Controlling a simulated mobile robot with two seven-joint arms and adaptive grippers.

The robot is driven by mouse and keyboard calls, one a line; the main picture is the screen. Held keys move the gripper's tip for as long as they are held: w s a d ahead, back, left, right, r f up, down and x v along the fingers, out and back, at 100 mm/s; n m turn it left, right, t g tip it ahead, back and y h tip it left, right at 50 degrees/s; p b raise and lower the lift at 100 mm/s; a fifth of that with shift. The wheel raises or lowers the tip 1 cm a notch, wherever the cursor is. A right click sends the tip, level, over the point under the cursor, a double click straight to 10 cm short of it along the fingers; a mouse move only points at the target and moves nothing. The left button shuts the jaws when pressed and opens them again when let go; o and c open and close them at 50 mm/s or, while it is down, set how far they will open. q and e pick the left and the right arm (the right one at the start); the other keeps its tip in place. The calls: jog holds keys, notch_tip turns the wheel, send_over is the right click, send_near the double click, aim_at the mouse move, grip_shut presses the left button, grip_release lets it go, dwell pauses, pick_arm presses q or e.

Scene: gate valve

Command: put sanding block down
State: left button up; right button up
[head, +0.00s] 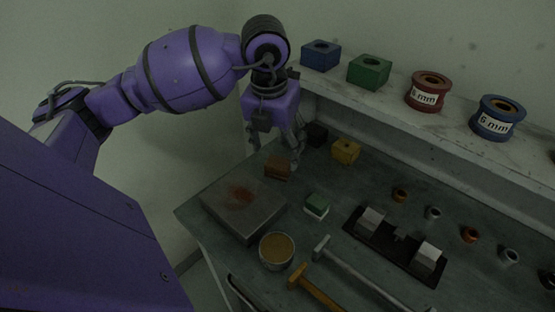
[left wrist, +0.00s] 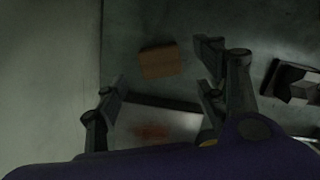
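A brown block (head: 278,167), which looks like the sanding block, rests on the bench just behind the rust-stained grey plate (head: 225,217). The block also shows in the left wrist view (left wrist: 159,61), beyond the fingers and apart from them. My left gripper (head: 276,146) is above the back left of the bench, pointing down close to the block. In the left wrist view its fingers (left wrist: 158,96) are spread wide with nothing between them. The plate (left wrist: 175,103) shows below the block there. My right gripper is in neither view.
A green-and-white block (head: 317,206), a tin (head: 277,250), a hammer (head: 318,289) and a dark fixture (head: 385,243) are nearby. A yellow block (head: 346,151) and a dark block (head: 317,134) sit behind. A shelf (head: 390,108) with blocks and spools runs along the wall.

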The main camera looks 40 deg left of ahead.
aim_at(274, 167)
pick_arm(q)
jog(key=r, duration=0.5)
jog(key=shift+s+r, duration=0.4)
jog(key=shift+f, duration=0.1)
